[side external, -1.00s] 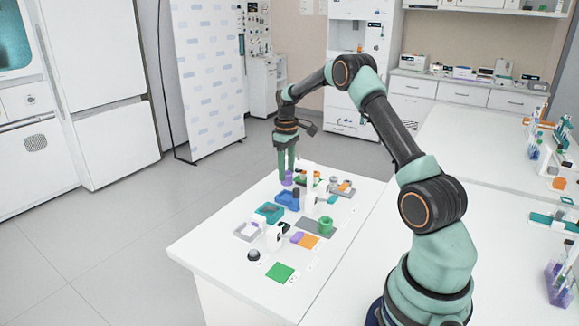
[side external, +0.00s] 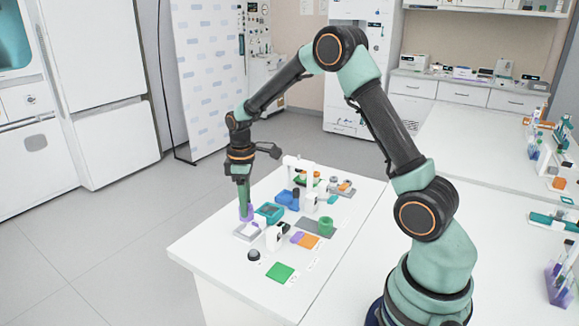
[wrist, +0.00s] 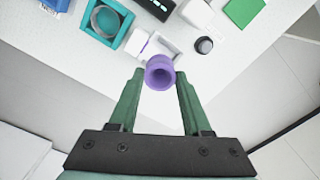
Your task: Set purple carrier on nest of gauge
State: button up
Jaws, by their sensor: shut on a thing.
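The purple carrier (wrist: 159,73), a short hollow cylinder, is between the fingertips of my gripper (wrist: 157,80), which is shut on it. The tray also shows in the wrist view (wrist: 174,52), just beyond the carrier. I cannot tell for sure which piece is the gauge; a white upright device (side external: 273,238) stands right of the tray. Whether the carrier touches anything is unclear.
A teal square frame (side external: 268,211) and a blue holder (side external: 286,198) stand behind the tray. A black knob (side external: 254,255) and a green square (side external: 281,272) lie in front. A grey plate with a green cylinder (side external: 326,225) is to the right. Bare table lies at the front left.

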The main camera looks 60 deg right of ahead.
jog(key=shift+f, duration=2.45)
jog(key=shift+f, duration=0.1)
jog(key=o, duration=1.1)
jog(key=shift+d, duration=0.1)
jog(key=shift+d, duration=0.1)
jog(key=shift+r, duration=0.35)
jog(key=r, duration=1.1)
jog(key=shift+a+r, duration=0.2)
